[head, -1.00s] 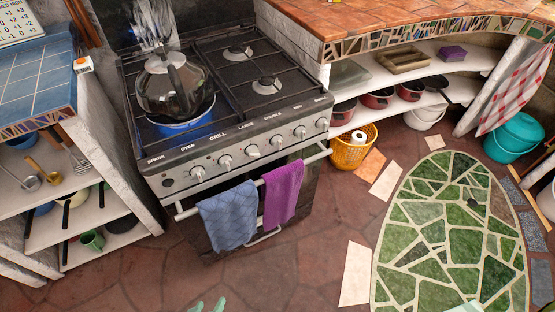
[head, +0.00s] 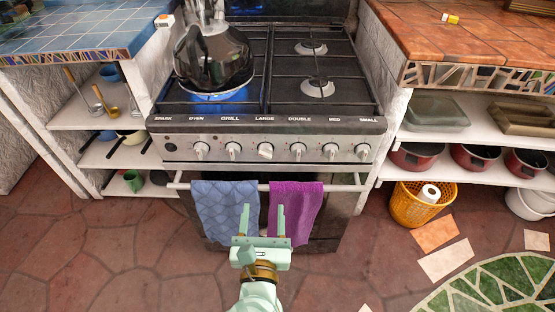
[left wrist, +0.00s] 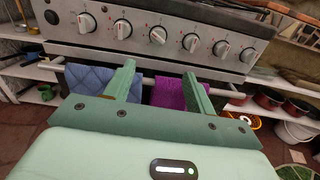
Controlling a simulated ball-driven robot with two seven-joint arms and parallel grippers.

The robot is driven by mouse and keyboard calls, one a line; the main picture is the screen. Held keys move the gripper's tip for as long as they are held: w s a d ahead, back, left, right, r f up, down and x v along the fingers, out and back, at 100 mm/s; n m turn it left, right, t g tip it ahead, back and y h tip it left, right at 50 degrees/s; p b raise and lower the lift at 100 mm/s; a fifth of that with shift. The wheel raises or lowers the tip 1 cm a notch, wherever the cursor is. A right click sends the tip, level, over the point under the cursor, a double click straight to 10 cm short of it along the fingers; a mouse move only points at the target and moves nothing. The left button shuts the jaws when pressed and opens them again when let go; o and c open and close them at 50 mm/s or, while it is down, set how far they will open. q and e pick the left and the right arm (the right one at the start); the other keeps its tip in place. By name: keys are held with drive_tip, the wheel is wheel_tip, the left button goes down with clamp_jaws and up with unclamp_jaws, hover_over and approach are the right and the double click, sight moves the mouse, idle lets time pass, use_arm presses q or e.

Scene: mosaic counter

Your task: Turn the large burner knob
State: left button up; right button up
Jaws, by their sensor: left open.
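The large burner knob (head: 265,151) is on the stove's front panel under the label LARGE, third knob from the left. It also shows in the left wrist view (left wrist: 158,35), beyond the fingertips. My left gripper (head: 263,209) is open and empty, in front of the stove. In the head view it appears below the knob, over the gap between the two towels. Its two fingers also show in the left wrist view (left wrist: 159,70), pointing toward the stove and apart from the knob. My right gripper is not in view.
The oven rail (head: 345,187) crosses below the knobs, with a blue towel (head: 222,212) and a purple towel (head: 303,208) on it. A dark kettle (head: 213,60) stands on the lit left burner.

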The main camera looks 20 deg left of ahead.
use_arm(q)
drive_tip(key=b, duration=0.4)
approach(265, 157)
drive_tip(key=shift+n, duration=0.3)
drive_tip(key=x, duration=0.8)
drive_tip(key=shift+w+f, duration=0.1)
drive_tip(key=shift+f, duration=0.15)
drive_tip(key=shift+w+a+r, duration=0.2)
drive_tip(key=shift+w, duration=0.4)
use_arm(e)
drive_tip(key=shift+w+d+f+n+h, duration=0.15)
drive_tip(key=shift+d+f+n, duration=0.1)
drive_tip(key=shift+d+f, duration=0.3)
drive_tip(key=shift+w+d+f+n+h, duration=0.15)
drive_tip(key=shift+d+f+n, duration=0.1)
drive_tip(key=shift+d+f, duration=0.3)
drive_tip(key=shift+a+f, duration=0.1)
use_arm(q)
drive_tip(key=c, duration=0.8)
drive_tip(key=shift+c, duration=0.8)
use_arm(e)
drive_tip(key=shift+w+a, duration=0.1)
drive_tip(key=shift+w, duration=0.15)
